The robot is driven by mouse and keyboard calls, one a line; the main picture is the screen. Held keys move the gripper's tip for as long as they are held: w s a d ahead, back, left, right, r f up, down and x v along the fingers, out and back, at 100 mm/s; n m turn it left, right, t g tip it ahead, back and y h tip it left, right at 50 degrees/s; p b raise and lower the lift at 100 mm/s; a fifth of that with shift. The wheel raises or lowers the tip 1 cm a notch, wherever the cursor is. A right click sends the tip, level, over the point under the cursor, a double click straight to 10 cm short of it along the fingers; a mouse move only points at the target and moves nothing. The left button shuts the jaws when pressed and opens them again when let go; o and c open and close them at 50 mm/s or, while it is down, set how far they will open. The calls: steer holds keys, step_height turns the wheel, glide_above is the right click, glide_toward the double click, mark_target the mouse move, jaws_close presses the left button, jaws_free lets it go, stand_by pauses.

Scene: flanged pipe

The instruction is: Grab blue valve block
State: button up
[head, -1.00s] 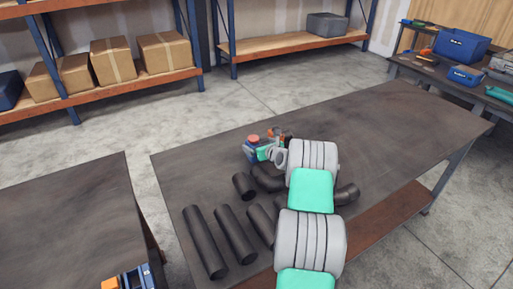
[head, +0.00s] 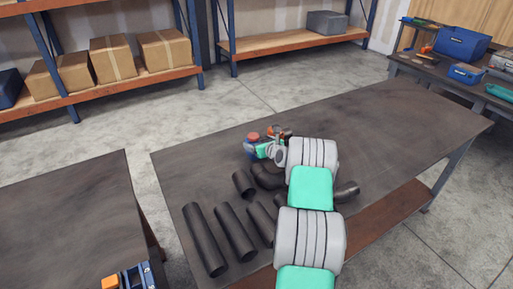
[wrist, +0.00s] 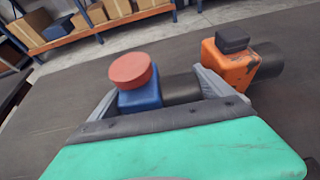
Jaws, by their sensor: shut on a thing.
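The blue valve block (wrist: 140,98) with a round red cap (wrist: 131,69) on top sits between the fingers of my gripper (wrist: 160,96) in the wrist view. My gripper is shut on it. A dark pipe end (wrist: 181,88) extends from the block's right side. In the head view, the blue block (head: 249,148) is partly hidden by my gripper (head: 262,150), near the table's far edge. In the wrist view, I cannot tell whether the block touches the table, as my gripper hides its base.
An orange valve block (wrist: 229,68) with a black cap stands just right of my right finger. Several black pipes (head: 205,240) lie on the dark table (head: 380,125) nearer me. The table's right side is clear. A second table (head: 70,210) stands at left.

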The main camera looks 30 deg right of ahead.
steer(key=shift+c, duration=1.4)
steer(key=shift+w+r, duration=0.15)
steer(key=shift+r, duration=0.2)
steer(key=shift+c, duration=0.4)
